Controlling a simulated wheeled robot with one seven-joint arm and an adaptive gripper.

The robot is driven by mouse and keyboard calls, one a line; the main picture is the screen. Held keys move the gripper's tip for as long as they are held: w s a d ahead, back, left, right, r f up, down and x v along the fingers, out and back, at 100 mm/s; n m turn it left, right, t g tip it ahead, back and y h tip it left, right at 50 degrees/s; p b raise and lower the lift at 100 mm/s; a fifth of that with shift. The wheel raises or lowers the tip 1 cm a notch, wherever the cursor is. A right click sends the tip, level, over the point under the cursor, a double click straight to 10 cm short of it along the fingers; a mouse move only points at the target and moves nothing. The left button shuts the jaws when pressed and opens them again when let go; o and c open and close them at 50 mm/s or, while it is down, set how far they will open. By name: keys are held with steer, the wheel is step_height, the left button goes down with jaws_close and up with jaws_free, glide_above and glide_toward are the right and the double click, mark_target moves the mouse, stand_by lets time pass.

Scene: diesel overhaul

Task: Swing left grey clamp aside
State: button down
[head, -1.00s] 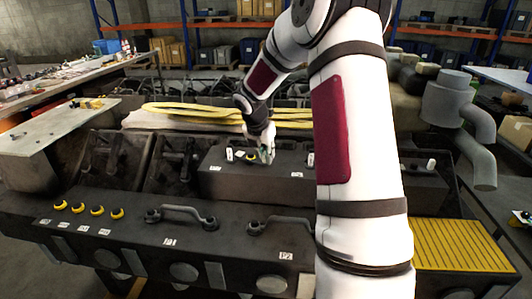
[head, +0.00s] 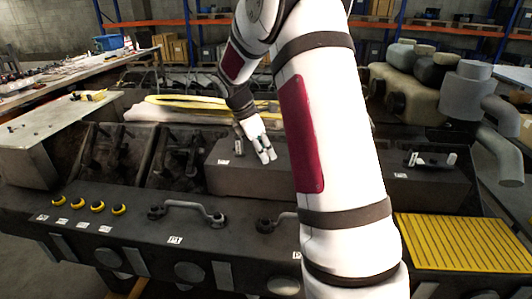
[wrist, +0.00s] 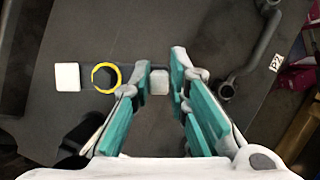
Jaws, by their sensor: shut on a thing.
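In the wrist view a small pale grey block, the free end of the left grey clamp (wrist: 159,83), sits between the teal fingers of my gripper (wrist: 163,66), which is shut on it. A short dark bar runs left from it to a yellow-ringed round fitting (wrist: 106,77). A white square (wrist: 67,77) lies beyond that fitting. In the head view my gripper (head: 266,155) points down at the top of the dark housing (head: 232,179). The gripper hides the clamp in that view.
A dark bent handle (wrist: 242,73) stands right of the fingers in the wrist view. In the head view a similar handle (head: 187,206) is on the front ledge, with several yellow-ringed knobs (head: 97,206) to its left. Yellow hose (head: 180,104) lies behind my gripper.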

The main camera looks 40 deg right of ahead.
steer(key=shift+w+a+m, duration=0.15)
steer(key=shift+w+m, duration=0.05)
steer(key=shift+m, duration=0.3)
steer(key=c, duration=1.6)
jaws_free()
steer(key=shift+o, duration=0.2)
steer(key=v, duration=1.2)
steer(key=shift+w, duration=0.2)
